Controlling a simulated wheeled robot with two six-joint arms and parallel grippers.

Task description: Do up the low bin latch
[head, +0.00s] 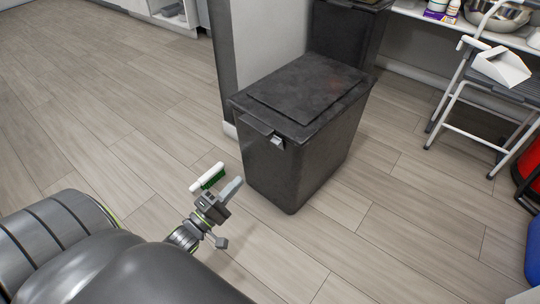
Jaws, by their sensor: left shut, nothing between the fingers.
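The low bin (301,157) is dark and rectangular and stands on the floor in the middle of the head view. Its lid (308,86) lies down over the rim. A small pale metal latch (278,141) shows on the front face, just below the lid edge. It is too small to tell how its parts sit. My left gripper (237,183) is shut and empty, low and to the left of the bin's front. It appears apart from the bin and the latch. My right gripper is not in view.
Another dark bin (347,32) stands behind, next to a grey wall end (265,40). A step stool (490,80) carrying a white scoop (501,66) is at right. Floor at left is clear.

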